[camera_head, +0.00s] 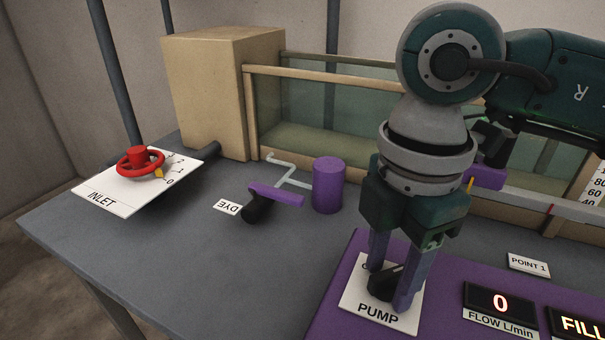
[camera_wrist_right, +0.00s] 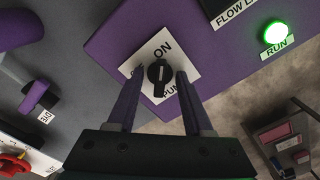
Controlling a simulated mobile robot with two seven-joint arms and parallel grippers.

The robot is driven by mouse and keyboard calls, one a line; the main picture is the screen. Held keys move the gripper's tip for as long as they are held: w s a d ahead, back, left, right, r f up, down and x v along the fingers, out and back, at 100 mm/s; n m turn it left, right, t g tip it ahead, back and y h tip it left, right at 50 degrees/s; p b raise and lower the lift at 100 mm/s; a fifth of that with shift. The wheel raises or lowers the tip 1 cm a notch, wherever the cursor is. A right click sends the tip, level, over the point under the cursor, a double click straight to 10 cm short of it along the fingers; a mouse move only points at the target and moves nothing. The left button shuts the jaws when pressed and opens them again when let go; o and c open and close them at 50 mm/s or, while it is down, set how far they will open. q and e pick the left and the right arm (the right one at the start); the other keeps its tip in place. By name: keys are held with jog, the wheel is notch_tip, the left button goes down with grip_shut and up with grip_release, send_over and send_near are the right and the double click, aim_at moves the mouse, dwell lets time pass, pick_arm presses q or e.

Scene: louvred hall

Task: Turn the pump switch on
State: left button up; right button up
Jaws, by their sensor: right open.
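The pump switch (camera_head: 382,287) is a black rotary knob on a white plate marked PUMP. In the right wrist view the knob (camera_wrist_right: 159,79) lies near the plate's middle, with ON printed above it; the label to its left is partly hidden by a finger. My right gripper (camera_head: 390,288) points down over the plate with its purple fingers open, one on each side of the knob. In the right wrist view gaps show between the knob and both fingers (camera_wrist_right: 160,74). The left gripper is not in view.
The purple panel (camera_head: 342,291) holds a flow display (camera_head: 500,302) reading 0, and a RUN lamp (camera_wrist_right: 276,33) glows green. A red inlet wheel (camera_head: 140,160), a dye lever (camera_head: 275,195) and a purple cylinder (camera_head: 328,186) stand left. A glass-sided channel (camera_head: 320,105) runs behind.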

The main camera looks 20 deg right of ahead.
aim_at(389, 273)
notch_tip(389, 273, up, 7)
jog(key=p, duration=0.7)
jog(key=shift+r, duration=0.15)
notch_tip(389, 273, up, 10)
dwell(0.8)
